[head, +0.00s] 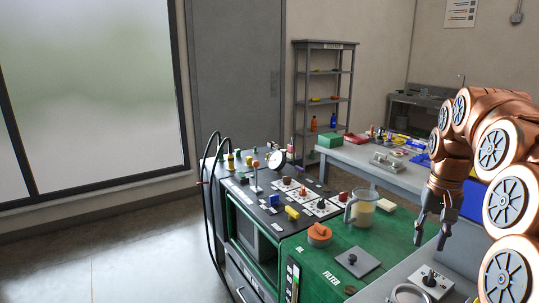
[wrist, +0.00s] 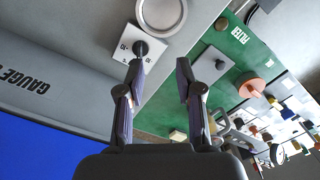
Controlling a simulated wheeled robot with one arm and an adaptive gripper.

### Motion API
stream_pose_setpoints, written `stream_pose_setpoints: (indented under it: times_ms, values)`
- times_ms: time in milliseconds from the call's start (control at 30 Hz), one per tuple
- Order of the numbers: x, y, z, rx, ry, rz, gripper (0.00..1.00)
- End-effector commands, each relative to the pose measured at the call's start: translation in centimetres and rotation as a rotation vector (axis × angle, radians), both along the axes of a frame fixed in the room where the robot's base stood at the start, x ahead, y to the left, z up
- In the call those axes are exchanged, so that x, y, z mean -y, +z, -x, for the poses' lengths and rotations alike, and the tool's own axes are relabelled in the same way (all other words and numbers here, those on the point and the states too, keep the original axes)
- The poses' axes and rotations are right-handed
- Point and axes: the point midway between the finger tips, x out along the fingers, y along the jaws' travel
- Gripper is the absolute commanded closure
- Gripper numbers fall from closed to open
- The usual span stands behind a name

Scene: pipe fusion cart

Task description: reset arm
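My copper-coloured arm (head: 485,130) reaches in from the right side of the head view and bends downward. My gripper (head: 430,244) points down over the grey surface beside the green cart top. In the wrist view my gripper (wrist: 160,65) has its two dark fingers apart, with nothing between them. A white plate with a black knob (head: 431,281) lies below the gripper. It also shows in the wrist view (wrist: 125,50), near the left fingertip; I cannot tell the gap, but no grip on it shows.
The green cart top (head: 390,232) holds a clear jug (head: 361,208), an orange round part (head: 319,235) and a grey plate (head: 357,262). A round metal ring (head: 408,293) sits near the knob plate. A grey bench (head: 345,158) stands behind. Open floor (head: 120,245) lies left.

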Motion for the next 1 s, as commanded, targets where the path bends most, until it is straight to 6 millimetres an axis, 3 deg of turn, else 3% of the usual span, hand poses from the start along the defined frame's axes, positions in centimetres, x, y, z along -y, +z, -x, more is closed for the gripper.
stream_pose_setpoints:
  times_ms: [200,500,800,1000]
  values:
    - [-6.1,0.9,4.0,-0.022,0.129,-0.010,0.65]
    - [-12.6,0.3,11.2,-0.057,0.270,-0.017,0.65]
    - [-16.8,-1.5,19.7,-0.100,0.371,-0.021,0.65]
    - [-18.3,-3.4,25.3,-0.126,0.412,-0.023,0.65]
